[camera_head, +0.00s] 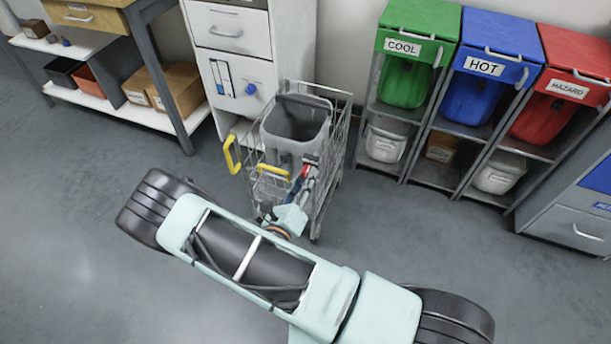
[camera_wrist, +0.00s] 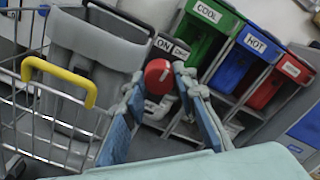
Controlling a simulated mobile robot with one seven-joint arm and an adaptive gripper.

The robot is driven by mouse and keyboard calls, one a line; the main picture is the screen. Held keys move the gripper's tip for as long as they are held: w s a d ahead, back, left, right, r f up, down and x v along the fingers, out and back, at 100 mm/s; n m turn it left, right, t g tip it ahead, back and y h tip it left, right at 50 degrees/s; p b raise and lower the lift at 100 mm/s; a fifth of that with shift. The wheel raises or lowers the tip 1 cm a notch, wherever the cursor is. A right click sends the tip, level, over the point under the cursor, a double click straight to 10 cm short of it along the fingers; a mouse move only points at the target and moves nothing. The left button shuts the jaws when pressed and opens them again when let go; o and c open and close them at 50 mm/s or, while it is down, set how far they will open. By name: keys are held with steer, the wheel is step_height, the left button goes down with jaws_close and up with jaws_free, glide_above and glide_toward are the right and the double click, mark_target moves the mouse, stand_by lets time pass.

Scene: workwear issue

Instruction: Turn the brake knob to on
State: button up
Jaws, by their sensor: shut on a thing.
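The red brake knob (camera_wrist: 157,84) is round with a small white mark on its face. It sits beside the cart's grey bin, below a label plate (camera_wrist: 166,45) reading ON; a second word on the plate's right is too small to read. My gripper (camera_wrist: 159,74) is shut on the knob, one blue finger on each side of it. In the head view my gripper (camera_head: 302,182) is at the cart's near right side, and it mostly hides the knob. Which way the knob's mark points is hard to tell.
The wire cart (camera_head: 338,150) carries a grey bin (camera_head: 290,148) and yellow handles (camera_head: 232,154). Green COOL (camera_head: 418,20), blue HOT (camera_head: 500,35) and red HAZARD (camera_head: 580,55) bins stand behind right. A white drawer cabinet (camera_head: 232,62) stands behind the cart. The floor at left is clear.

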steer(key=shift+n+p, duration=0.9)
steer(key=shift+n, duration=3.9)
steer(key=o, duration=1.2)
steer(key=shift+c, duration=0.2)
steer(key=shift+s, duration=0.1)
steer(key=v, duration=1.2)
steer(key=shift+r, duration=0.1)
